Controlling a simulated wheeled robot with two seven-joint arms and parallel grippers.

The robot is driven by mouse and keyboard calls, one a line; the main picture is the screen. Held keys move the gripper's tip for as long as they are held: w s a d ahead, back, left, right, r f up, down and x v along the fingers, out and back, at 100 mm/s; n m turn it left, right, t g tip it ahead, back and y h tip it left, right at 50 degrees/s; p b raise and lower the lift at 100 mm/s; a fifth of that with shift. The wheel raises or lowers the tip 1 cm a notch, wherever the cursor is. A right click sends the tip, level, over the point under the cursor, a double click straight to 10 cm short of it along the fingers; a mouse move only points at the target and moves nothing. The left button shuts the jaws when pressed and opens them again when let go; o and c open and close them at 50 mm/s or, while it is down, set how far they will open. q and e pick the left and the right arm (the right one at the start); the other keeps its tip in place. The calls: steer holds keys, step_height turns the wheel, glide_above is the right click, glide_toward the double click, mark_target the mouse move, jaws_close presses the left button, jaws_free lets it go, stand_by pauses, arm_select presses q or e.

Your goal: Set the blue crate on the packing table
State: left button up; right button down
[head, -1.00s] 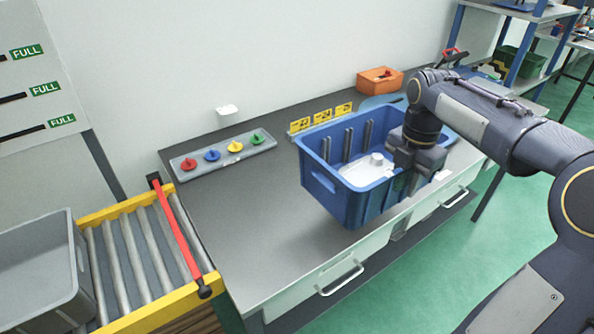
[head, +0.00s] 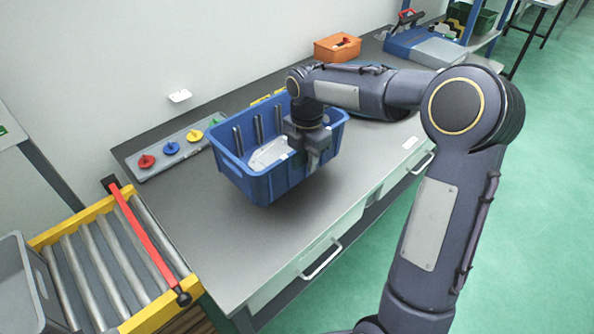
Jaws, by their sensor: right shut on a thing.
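The blue crate (head: 268,187) is over the grey packing table (head: 190,222), near its middle. A shadow lies on the table under it, and I cannot tell whether its bottom touches the top. Grey upright posts and a white part (head: 270,153) show inside the crate. My right gripper (head: 316,158) is shut on the crate's right-hand wall, with its fingers partly hidden by the gripper body. My left gripper is not in view.
A tray with coloured knobs (head: 147,174) lies along the wall, left of the crate. An orange bin (head: 337,48) and a blue case (head: 425,45) stand farther back. A roller conveyor (head: 105,262) with a red bar and a grey crate (head: 22,290) is at left. The table's front left is clear.

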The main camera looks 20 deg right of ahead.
mark_target(298, 174)
steer(key=shift+w+a+f, duration=0.45)
steer(key=shift+a+f, duration=0.2)
steer(key=shift+f, duration=0.15)
steer(key=shift+w+a+f, duration=0.1)
steer(key=shift+a+f, duration=0.05)
steer(key=shift+f, duration=0.8)
steer(key=shift+w+a+f, duration=0.1)
steer(key=shift+f, duration=0.9)
steer(key=c, duration=1.5)
jaws_free()
steer(key=shift+s+f, duration=0.1)
steer(key=shift+f, duration=0.05)
steer(key=shift+c, duration=0.2)
steer(key=o, duration=0.4)
steer(key=shift+o, duration=0.2)
